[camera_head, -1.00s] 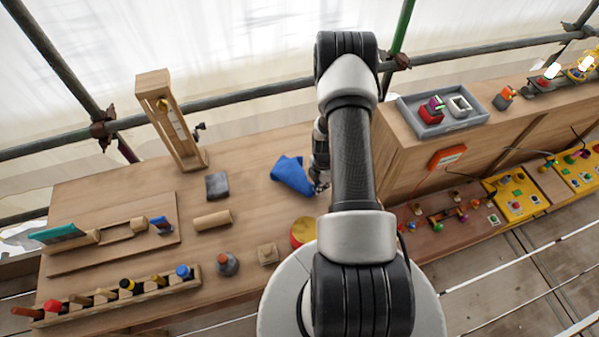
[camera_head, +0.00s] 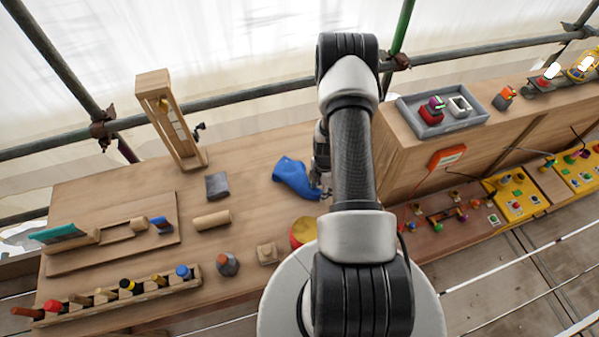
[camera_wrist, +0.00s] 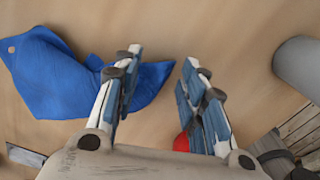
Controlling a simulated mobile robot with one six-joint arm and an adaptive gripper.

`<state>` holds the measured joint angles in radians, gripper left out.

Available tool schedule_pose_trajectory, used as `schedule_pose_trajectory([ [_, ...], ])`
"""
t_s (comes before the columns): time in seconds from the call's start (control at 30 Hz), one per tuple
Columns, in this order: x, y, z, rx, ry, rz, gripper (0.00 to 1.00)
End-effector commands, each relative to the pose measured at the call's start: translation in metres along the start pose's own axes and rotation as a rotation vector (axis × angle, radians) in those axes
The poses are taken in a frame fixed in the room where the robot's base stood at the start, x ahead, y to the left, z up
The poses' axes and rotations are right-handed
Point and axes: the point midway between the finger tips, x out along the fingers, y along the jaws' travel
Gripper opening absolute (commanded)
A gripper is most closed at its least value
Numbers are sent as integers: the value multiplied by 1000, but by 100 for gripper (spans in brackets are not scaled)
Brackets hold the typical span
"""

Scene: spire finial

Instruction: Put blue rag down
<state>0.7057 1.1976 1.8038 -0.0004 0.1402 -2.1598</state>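The blue rag (camera_head: 293,177) lies crumpled on the wooden bench, left of my arm. In the wrist view the blue rag (camera_wrist: 55,80) spreads across the left side, with its narrow end reaching behind the left finger into the space between the fingers. My gripper (camera_wrist: 162,62) is open, with a clear gap between its fingers and neither visibly pinching the cloth. In the head view my gripper (camera_head: 322,182) is beside the rag's right end, partly hidden by my arm.
The bench (camera_head: 245,180) has bare wood around the rag. A dark grey block (camera_head: 217,186), a wooden cylinder (camera_head: 212,220) and a red-and-yellow round thing (camera_head: 302,232) lie nearby. A wooden frame (camera_head: 172,120) stands behind left. A raised cabinet (camera_head: 405,150) is on the right.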

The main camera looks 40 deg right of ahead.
Motion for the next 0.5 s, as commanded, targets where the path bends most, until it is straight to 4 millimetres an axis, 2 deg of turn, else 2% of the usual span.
schedule_pose_trajectory([
  [0.33, -2, 0, 0, 0, 0, 0, 42],
  [0.5, -16, -5, 1, 1, -1, 1, 42],
])
